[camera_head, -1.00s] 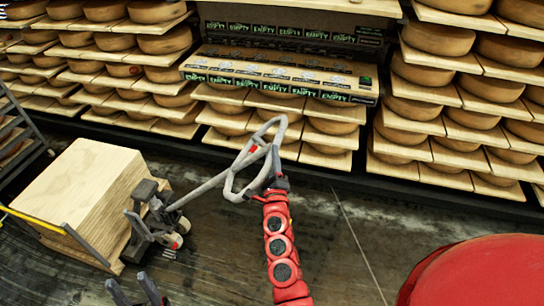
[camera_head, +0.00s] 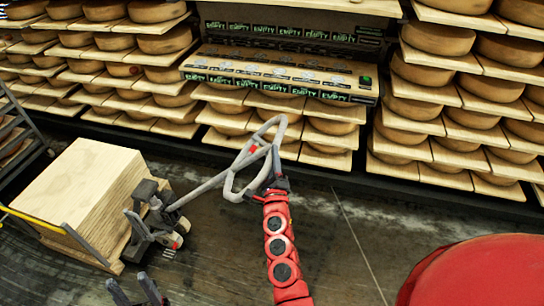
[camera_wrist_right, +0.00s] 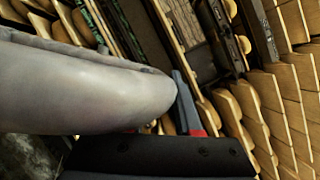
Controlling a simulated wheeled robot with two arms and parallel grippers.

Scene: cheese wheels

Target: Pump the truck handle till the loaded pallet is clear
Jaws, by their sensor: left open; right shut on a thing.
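My right gripper (camera_head: 268,160), at the end of the red arm, is shut on the loop. In the right wrist view a thick grey bar of the handle (camera_wrist_right: 80,85) fills the left half, close to the gripper. My left gripper (camera_head: 138,291) is open and empty at the bottom edge, apart from the truck. The gap under the pallet is too small to judge.
A dark rack (camera_head: 18,140) stands at the far left, by a yellow bar (camera_head: 30,217).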

